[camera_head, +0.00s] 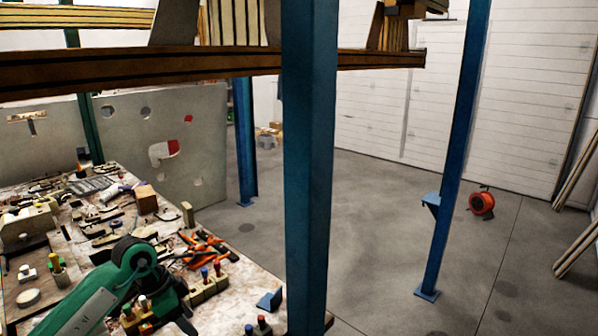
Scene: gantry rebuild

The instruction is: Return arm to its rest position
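A green arm (92,295) with lettering on its side comes in from the lower left, over the cluttered workbench (262,262). Its rounded joint (135,257) is bent, and a dark green section (172,295) leads down from it toward the bench top. I cannot make out any gripper fingers at its end, nor whether it touches the things there. No second arm shows in this view.
Pliers (205,246) and colored-handled tools in wooden blocks (208,287) crowd the bench near the arm. A blue post (310,160) stands at the bench's right edge; another (455,150) stands farther right. A brown beam (200,64) crosses above. Grey floor (385,240) is open around a red reel (482,204).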

